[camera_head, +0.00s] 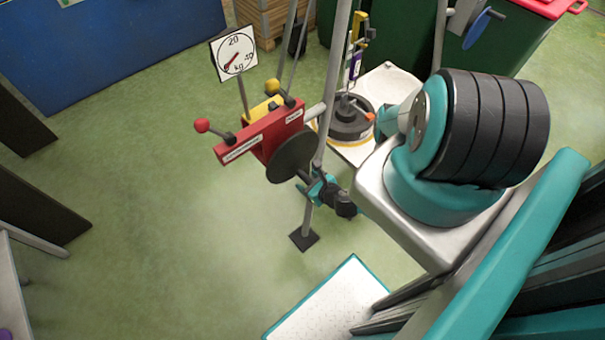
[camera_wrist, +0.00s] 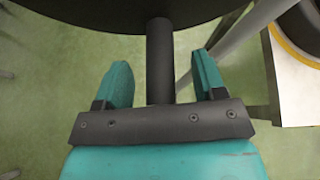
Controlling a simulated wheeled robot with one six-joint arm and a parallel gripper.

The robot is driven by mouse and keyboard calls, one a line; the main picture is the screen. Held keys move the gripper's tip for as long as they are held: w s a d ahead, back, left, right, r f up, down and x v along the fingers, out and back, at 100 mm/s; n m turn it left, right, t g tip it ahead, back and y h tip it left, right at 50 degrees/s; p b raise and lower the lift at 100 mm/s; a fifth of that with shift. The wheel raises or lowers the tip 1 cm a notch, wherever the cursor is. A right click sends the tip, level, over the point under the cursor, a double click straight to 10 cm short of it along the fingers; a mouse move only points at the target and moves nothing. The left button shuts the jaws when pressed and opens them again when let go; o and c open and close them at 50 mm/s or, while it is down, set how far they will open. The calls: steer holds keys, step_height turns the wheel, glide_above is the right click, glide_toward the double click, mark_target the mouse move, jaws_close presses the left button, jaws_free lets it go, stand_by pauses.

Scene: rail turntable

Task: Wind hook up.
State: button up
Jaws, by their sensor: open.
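A red winch box (camera_head: 262,137) with two levers, one red-knobbed and one yellow-knobbed, is mounted on a grey post. A dark round disc (camera_head: 291,157) is on its near side; the disc also fills the top of the wrist view (camera_wrist: 130,12). A dark rod (camera_wrist: 160,55), apparently its crank handle, sticks out from it. My gripper (camera_wrist: 163,78) is open, with the rod between its teal fingers and gaps on both sides. In the head view my gripper (camera_head: 318,187) is just below right of the disc. A yellow and purple piece (camera_head: 354,60), possibly the hook, hangs behind the post.
A kg dial (camera_head: 235,53) stands above the winch. A black round weight (camera_head: 349,122) rests on a white platform (camera_head: 392,85) behind the post. A blue container (camera_head: 105,45) and green bins stand at the back.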

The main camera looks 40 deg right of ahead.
jaws_close()
steer(key=shift+a+m+y+b, duration=1.05)
steer(key=shift+a+b, duration=0.5)
steer(key=shift+b, duration=0.2)
steer(key=a+m+y+b, duration=0.1)
steer(key=a+m+y, duration=0.1)
steer(key=shift+a+r+b, duration=0.3)
steer(key=shift+r+b, duration=0.1)
